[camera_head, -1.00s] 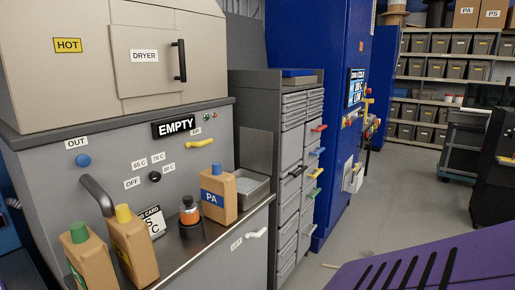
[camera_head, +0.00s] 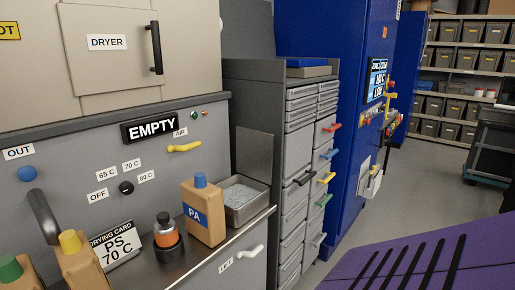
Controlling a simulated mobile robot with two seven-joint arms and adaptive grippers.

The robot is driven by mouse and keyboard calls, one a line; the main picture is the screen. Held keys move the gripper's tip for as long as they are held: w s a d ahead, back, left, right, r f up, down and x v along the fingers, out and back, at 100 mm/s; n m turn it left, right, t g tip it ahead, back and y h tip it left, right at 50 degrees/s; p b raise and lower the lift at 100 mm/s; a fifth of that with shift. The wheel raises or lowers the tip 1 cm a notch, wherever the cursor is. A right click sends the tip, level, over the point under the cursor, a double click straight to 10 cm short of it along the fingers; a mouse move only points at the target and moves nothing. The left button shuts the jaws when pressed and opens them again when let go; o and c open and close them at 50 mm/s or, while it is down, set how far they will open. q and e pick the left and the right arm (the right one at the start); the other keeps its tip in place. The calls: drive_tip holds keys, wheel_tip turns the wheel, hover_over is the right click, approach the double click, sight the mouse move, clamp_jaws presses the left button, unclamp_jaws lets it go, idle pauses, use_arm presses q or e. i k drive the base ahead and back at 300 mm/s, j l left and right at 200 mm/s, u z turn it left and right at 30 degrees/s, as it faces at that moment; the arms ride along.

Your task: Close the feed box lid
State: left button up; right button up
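An open metal box (camera_head: 262,206) with grey pellets in it sits at the right end of the steel counter, and I take it for the feed box. A flat grey panel (camera_head: 255,156) stands upright behind the box and looks like its raised lid. Whether it is hinged to the box I cannot tell. A tan bottle (camera_head: 203,222) with a blue cap and a PA label stands just left of the box and hides part of its front. Neither of my grippers is in view.
On the counter (camera_head: 200,268) stand a black and orange bottle (camera_head: 166,236), a drying card (camera_head: 115,246) and two more tan bottles, one yellow-capped (camera_head: 78,262). The dryer (camera_head: 110,50) rises behind. A drawer cabinet (camera_head: 300,150) stands to the right, with open floor (camera_head: 410,190) beyond.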

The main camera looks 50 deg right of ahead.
sight(254, 149)
drive_tip(key=l+u, duration=0.3)
drive_tip(key=l, duration=2.95)
drive_tip(key=i, duration=0.1)
